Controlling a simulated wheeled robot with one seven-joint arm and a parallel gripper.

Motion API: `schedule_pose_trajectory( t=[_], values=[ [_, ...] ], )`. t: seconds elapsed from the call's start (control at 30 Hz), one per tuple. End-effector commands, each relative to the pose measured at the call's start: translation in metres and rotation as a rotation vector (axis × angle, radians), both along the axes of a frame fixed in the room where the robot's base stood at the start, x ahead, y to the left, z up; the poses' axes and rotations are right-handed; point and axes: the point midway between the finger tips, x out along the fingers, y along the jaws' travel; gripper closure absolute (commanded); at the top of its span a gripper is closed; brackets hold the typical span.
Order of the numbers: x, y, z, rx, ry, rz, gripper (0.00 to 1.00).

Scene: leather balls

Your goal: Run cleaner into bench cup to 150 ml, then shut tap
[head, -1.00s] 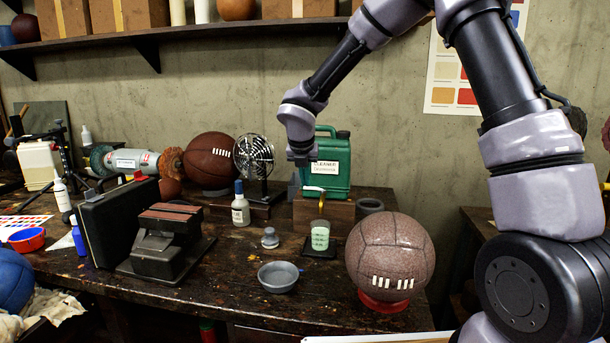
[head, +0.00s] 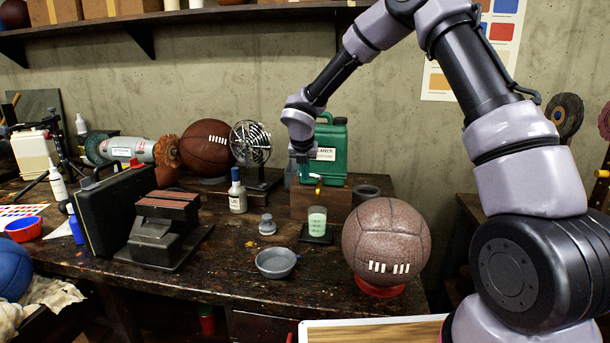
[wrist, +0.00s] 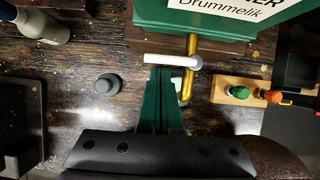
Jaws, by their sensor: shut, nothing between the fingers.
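The green cleaner jug (head: 335,135) lies on a wooden block at the back of the bench, label facing out. Its tap has a brass spout (wrist: 189,75) and a pale handle (wrist: 172,61) lying crosswise in the wrist view. The clear bench cup (head: 317,222) stands on a dark pad below the spout and holds pale green liquid; its exact level is unreadable. In the wrist view the cup is mostly hidden. My gripper (head: 303,172) is shut and empty, at the tap. Its fingertips (wrist: 164,72) are right beside the handle; contact cannot be told.
A brown ball (head: 386,240) on a red ring stands right of the cup. A grey bowl (head: 276,262), a small grey weight (head: 267,225) and a white bottle (head: 237,195) stand to the left. A fan (head: 250,145) is left of the jug. The bench front is fairly clear.

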Motion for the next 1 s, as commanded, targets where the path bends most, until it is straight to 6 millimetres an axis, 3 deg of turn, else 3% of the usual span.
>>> schedule_pose_trajectory(
  t=[0.5,1.0],
  values=[
    [0.012,-0.002,0.003,-0.001,-0.004,-0.056,1.0],
    [-0.004,-0.008,0.002,0.0,-0.002,-0.056,1.0]
  ],
)
